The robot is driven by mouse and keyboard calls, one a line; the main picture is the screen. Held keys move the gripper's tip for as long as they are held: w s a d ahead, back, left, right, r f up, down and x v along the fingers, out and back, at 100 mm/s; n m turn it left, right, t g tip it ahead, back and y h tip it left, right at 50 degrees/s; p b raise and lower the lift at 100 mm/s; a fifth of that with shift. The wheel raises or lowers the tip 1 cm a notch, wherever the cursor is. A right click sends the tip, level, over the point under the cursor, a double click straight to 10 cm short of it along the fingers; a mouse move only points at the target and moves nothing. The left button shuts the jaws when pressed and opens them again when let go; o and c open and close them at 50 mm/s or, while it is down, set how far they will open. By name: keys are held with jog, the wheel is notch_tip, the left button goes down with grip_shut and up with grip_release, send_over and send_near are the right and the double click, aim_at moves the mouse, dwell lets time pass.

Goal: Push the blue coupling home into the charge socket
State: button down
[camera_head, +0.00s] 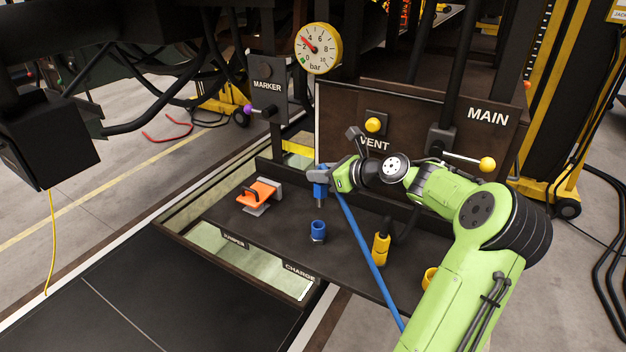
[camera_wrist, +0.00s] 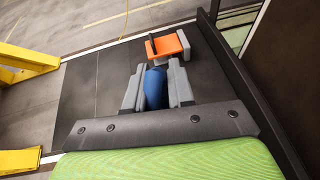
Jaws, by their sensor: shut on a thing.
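My gripper (camera_head: 322,172) is shut on the blue coupling (camera_head: 320,190), which hangs from it with its nose pointing down and a blue hose (camera_head: 366,250) trailing toward the front. The blue charge socket (camera_head: 318,229) stands upright on the dark shelf, below the coupling. The coupling is apart from the socket, with a gap between them. In the wrist view the two grey fingers (camera_wrist: 157,90) close around the blue coupling (camera_wrist: 156,88); its lower end and the socket are hidden there.
An orange block with a black handle (camera_head: 257,193) sits on the shelf (camera_head: 285,228) to the left. A yellow coupling (camera_head: 381,248) stands right of the socket. The MAIN and VENT panel (camera_head: 440,105), with yellow-knobbed levers, rises behind my arm. A CHARGE label (camera_head: 299,272) marks the shelf's front edge.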

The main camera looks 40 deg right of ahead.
aim_at(323, 204)
jog(key=shift+w+a+r+p, duration=0.2)
jog(key=shift+w+p, duration=0.1)
jog(key=shift+p, duration=0.6)
jog(key=shift+s+d+f+b, duration=0.1)
jog(key=shift+f+b, duration=1.4)
jog(key=shift+f, duration=1.7)
jog(key=shift+r+p, duration=0.15)
jog(key=shift+p, duration=0.35)
jog(key=shift+p, duration=1.25)
jog(key=shift+f+b, duration=0.7)
jog(key=shift+f, duration=1.45)
jog(key=c, duration=0.9)
grip_release()
jog(key=shift+s, duration=0.1)
jog(key=v, duration=1.5)
jog(key=shift+s+r+p, duration=0.2)
jog(key=shift+r+p, duration=0.1)
jog(key=shift+p, duration=0.05)
